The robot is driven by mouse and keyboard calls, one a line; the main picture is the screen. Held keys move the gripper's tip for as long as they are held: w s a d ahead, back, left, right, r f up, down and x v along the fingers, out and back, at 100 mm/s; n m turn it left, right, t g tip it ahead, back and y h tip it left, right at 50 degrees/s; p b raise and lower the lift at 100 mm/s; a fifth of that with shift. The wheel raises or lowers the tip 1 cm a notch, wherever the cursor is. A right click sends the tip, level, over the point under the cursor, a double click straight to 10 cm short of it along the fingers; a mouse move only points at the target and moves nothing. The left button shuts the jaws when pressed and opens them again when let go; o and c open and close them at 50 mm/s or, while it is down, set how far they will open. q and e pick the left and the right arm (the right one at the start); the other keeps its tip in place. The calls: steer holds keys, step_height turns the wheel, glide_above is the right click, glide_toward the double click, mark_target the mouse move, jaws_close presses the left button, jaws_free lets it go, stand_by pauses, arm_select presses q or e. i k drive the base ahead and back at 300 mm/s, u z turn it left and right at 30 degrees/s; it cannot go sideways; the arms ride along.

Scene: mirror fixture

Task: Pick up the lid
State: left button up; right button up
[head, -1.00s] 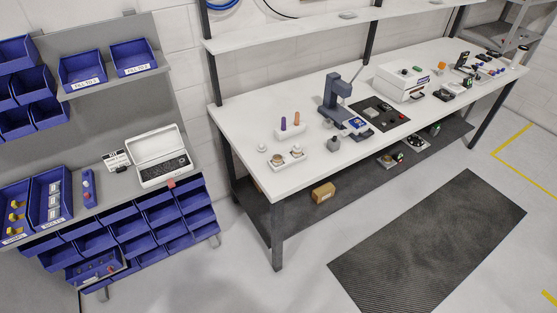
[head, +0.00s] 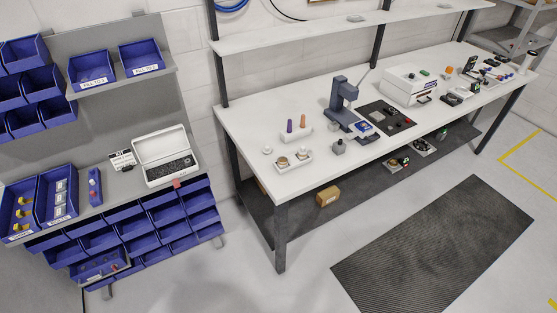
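No loose lid can be told for certain at this distance. A small white round piece (head: 267,150) lies near the left end of the white workbench (head: 240,122); it may be a lid, but it is too small to tell. Beside it a white holder (head: 294,164) carries two small round parts. On the blue-bin rack at the left, a white box (head: 167,158) stands with its hinged cover raised and dark contents inside. Neither of my grippers is in view.
A dark press (head: 342,104) stands mid-bench, with a black mat (head: 386,118) and a white machine (head: 409,84) to its right. A cardboard box (head: 328,196) sits on the lower shelf. The floor in front is open, with a dark floor mat (head: 433,250).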

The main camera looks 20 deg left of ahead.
mark_target(267, 150)
steer(key=z, duration=0.1)
steer(key=i, duration=1.1)
steer(key=u, duration=0.15)
